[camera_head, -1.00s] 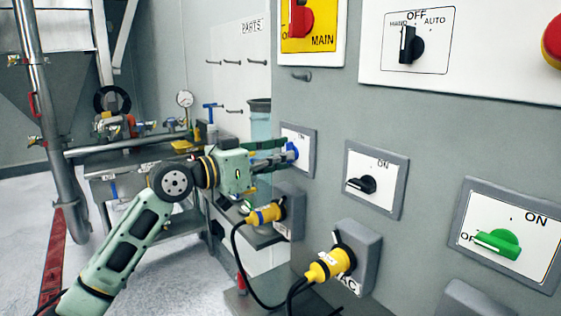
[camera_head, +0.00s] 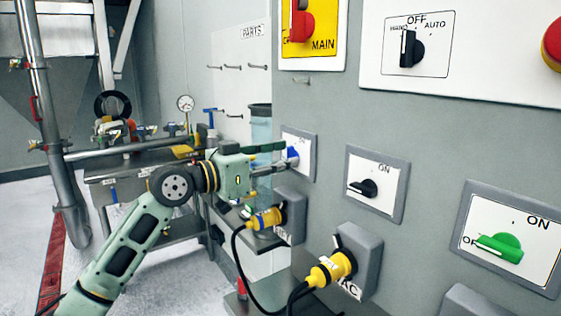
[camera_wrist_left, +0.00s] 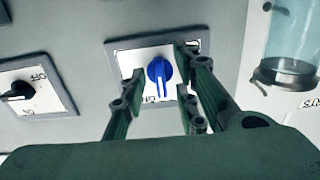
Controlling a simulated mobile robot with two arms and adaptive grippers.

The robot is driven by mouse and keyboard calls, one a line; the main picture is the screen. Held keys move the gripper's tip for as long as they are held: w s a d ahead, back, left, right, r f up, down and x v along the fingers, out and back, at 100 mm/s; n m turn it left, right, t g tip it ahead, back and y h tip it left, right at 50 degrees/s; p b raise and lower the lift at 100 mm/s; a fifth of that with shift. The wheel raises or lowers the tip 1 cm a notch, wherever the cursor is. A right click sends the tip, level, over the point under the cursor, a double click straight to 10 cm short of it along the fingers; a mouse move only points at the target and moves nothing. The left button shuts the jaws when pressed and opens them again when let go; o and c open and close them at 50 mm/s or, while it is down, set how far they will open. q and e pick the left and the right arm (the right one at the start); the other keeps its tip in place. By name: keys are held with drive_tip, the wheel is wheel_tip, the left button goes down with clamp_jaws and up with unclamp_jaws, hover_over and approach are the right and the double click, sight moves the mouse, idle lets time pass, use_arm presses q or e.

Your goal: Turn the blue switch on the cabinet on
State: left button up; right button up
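The blue switch (camera_head: 293,156) is a small knob on a white, grey-framed plate on the cabinet's side, partly hidden by my left gripper (camera_head: 281,158) in the head view. In the left wrist view the blue switch (camera_wrist_left: 160,76) shows its handle and white line running up and down in the picture. My left gripper (camera_wrist_left: 165,85) is open, with its fingers on either side of the knob. Gaps show between the knob and the fingers, so I see no clear contact. The lettering on the plate is mostly covered. My right gripper is not in view.
A black switch (camera_head: 364,188) and a green switch (camera_head: 500,246) sit to the right on the cabinet (camera_head: 430,150). Yellow plugs with black cables, one (camera_head: 331,267), stick out below. A clear cylinder (camera_head: 261,128) stands behind my left gripper, which also shows at upper right (camera_wrist_left: 292,45).

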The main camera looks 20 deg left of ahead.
use_arm(q)
drive_tip(key=v, duration=1.2)
idle(0.4)
